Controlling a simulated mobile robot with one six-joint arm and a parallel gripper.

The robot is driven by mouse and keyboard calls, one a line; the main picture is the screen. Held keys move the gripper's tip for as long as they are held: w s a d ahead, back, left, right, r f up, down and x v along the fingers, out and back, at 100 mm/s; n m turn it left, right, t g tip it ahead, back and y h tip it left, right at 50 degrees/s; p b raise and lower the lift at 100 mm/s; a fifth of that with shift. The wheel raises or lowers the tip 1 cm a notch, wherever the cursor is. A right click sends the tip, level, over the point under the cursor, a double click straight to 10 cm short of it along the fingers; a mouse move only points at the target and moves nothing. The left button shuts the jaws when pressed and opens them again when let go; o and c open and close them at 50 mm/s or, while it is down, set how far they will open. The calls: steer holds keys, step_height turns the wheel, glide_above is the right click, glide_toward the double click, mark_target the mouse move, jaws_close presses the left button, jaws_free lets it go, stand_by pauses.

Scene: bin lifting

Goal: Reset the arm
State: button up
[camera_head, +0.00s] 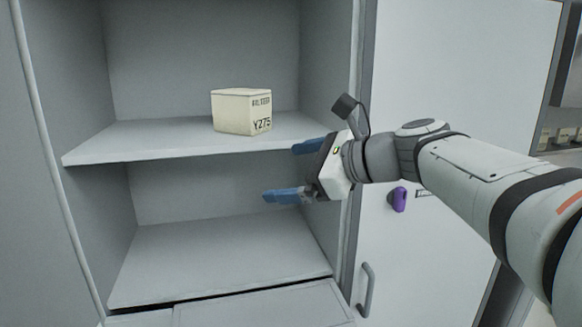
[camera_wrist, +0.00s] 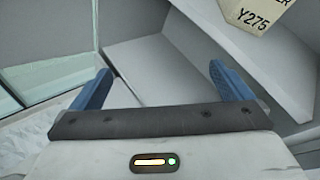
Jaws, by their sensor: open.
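My gripper (camera_head: 280,171) is open and empty, with its two blue fingers spread apart. In the head view it is at the right side of an open cabinet, near the level of the middle shelf. The fingers also show in the wrist view (camera_wrist: 158,82), with nothing between them. A cream bin (camera_head: 236,111) marked "YZ75" in the head view sits upright on the middle shelf (camera_head: 120,143), to the left of and above my gripper, apart from it. Part of the bin also shows at the top right of the wrist view (camera_wrist: 255,14).
The lower compartment (camera_head: 220,262) is empty. The cabinet's right wall (camera_head: 327,70) is close to my gripper. To the right is a white door (camera_head: 450,60) with a handle (camera_head: 366,290) and a purple knob (camera_head: 398,199) near my arm.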

steer(key=s+d+f+n+g+h, duration=0.1)
steer(key=s+d+f+n+h, duration=0.3)
steer(key=f, duration=0.5)
steer(key=s+d+f+n+g+h, duration=0.2)
steer(key=s+d+f+n+h, duration=0.2)
steer(key=f+n, duration=0.5)
steer(key=s+d+f+n+g+h, duration=0.1)
steer(key=s+d+f+n+h, duration=0.3)
steer(key=f, duration=0.5)
steer(key=shift+s+d+n, duration=1.3)
steer(key=shift+s+d, duration=0.05)
steer(key=shift+s, duration=0.55)
